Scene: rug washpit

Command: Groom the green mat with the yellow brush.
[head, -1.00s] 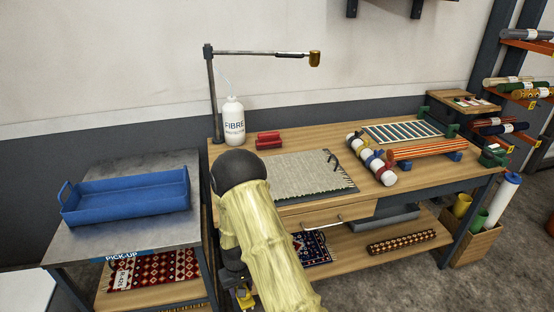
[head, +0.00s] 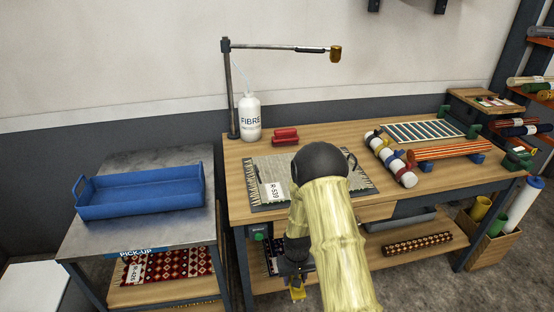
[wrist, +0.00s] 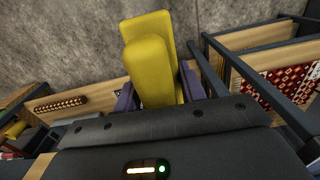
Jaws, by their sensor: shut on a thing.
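My gripper (wrist: 158,90) is shut on the yellow brush (wrist: 152,72), a plain yellow block held between its dark purple fingers. In the head view the brush (head: 297,293) shows as a small yellow piece below my arm, low in front of the bench. No bristles can be made out. A grey-beige fringed mat (head: 282,169) with an R-539 tag lies flat on the bench, partly hidden by my arm. It looks hardly green. The brush is apart from both.
A blue tray (head: 140,190) sits on the left metal table (head: 190,232).

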